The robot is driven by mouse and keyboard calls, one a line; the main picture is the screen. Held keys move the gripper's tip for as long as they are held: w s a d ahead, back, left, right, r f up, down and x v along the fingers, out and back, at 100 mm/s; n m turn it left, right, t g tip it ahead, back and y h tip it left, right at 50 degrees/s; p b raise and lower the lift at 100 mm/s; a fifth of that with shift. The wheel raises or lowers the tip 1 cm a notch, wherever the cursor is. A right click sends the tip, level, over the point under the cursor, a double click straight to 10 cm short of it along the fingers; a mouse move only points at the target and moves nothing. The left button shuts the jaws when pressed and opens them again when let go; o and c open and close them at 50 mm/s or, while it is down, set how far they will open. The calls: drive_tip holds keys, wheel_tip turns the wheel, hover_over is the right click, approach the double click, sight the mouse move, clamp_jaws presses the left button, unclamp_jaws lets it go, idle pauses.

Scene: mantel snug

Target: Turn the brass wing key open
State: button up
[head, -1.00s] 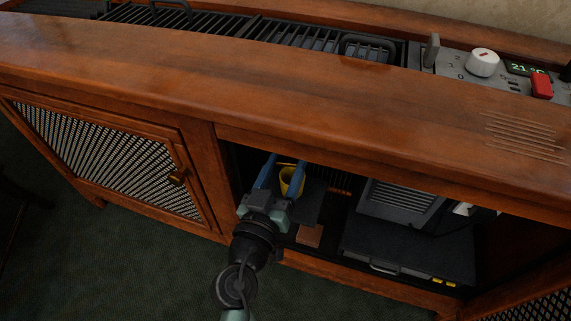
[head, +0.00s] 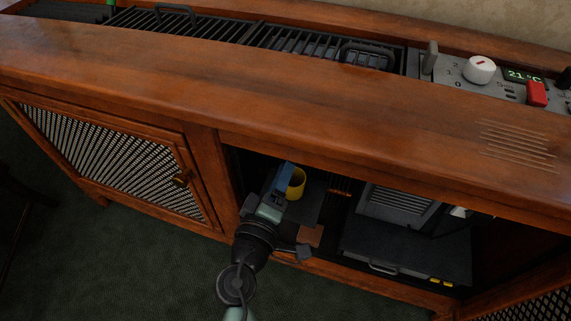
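My gripper (head: 285,172) reaches into the dark open right bay of the wooden cabinet. I see it nearly edge-on, with one blue finger covering the other, so its opening does not show. A yellow cup-like part (head: 297,182) is just right of the fingers; I cannot tell whether they touch. No wing key can be clearly made out at the fingertips; that spot is hidden by the gripper and the cabinet's top edge.
The cabinet's wooden top (head: 250,85) overhangs the bay. Inside are a reddish-brown block (head: 310,235), a dark case (head: 405,255) and a grey louvred unit (head: 397,203). The left mesh door (head: 105,155) is shut. On top are a grille, a white dial (head: 479,69) and a red switch (head: 537,93).

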drive_tip(key=shift+f+n+p, duration=0.1)
drive_tip(key=shift+n+p, duration=0.35)
drive_tip(key=shift+n, duration=1.05)
drive_tip(key=o, duration=1.4)
drive_tip(key=p+v, duration=0.2)
drive_tip(key=v, duration=1.1)
